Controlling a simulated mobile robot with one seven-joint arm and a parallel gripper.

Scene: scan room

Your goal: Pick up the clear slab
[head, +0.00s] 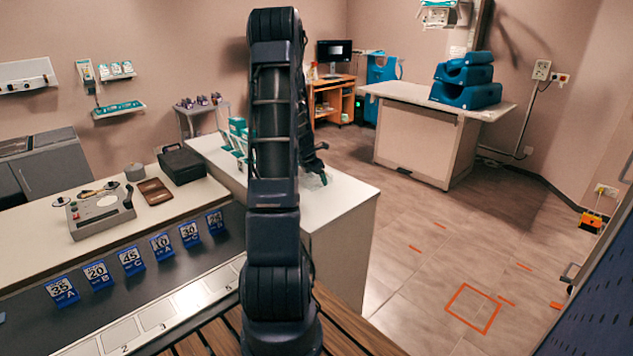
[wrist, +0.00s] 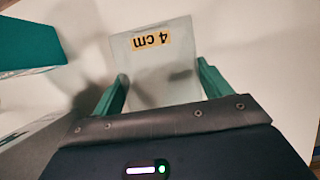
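The clear slab (wrist: 178,66) is a pale see-through plate with a yellow "4 cm" label, which reads upside down in the wrist view. It is over the white countertop. My gripper (wrist: 163,68) has its two green fingers spread, one near each side edge of the slab. I see no clear grip, and I cannot tell whether the fingertips touch the slab. In the head view my arm hides the slab, and only part of my gripper (head: 322,176) shows low over the white counter.
The white counter (head: 345,195) holds teal-and-white boxes (head: 238,130) left of my arm. A teal block (wrist: 25,45) is at the wrist view's left. Blue numbered cards (head: 131,260) stand on the dark strip at front left.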

